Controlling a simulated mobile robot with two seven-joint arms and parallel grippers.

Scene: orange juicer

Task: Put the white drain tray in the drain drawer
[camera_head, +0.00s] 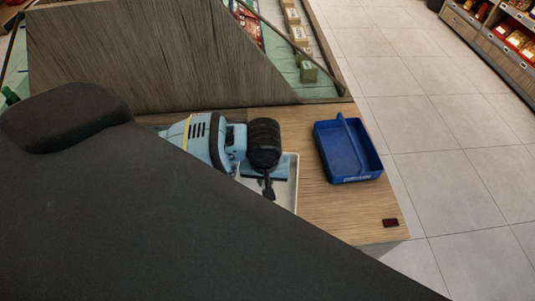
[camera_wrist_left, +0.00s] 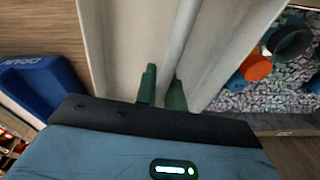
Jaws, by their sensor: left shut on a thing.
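The white drain tray (camera_head: 291,187) is at the table's middle in the head view, partly covered by my left arm and a large dark shape. My left gripper (camera_head: 268,188) is over it, pointing down. In the left wrist view, the tray (camera_wrist_left: 125,45) fills the upper middle. The green fingers of my left gripper (camera_wrist_left: 163,90) are shut on the tray's upright wall. A blue open container (camera_head: 345,152), lettered on its front, stands apart to the right of the tray; it also shows in the left wrist view (camera_wrist_left: 42,85). My right gripper is not in view.
A wooden panel (camera_head: 150,55) rises behind. In the left wrist view, an orange ring (camera_wrist_left: 256,68) lies over a pebbly surface.

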